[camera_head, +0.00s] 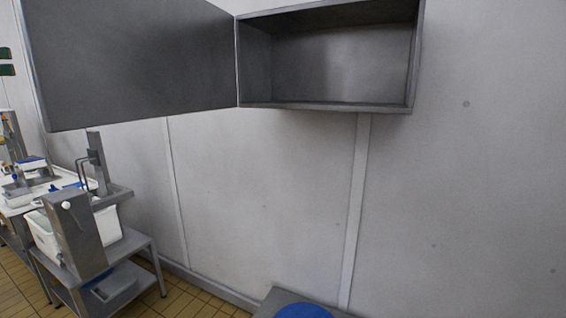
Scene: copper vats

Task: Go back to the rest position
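Neither of my grippers shows in the head view. No part of my arms can be made out with certainty. A grey wall cabinet (413,60) hangs high on the white wall, and its inside looks empty. Its grey door (135,60) stands wide open to the left.
A grey metal table (135,246) with a white tub (112,226) and metal equipment (78,235) stands at the left. A blue round object (303,311) sits on a grey surface (268,303) at the bottom edge. Tiled floor (190,299) shows between them.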

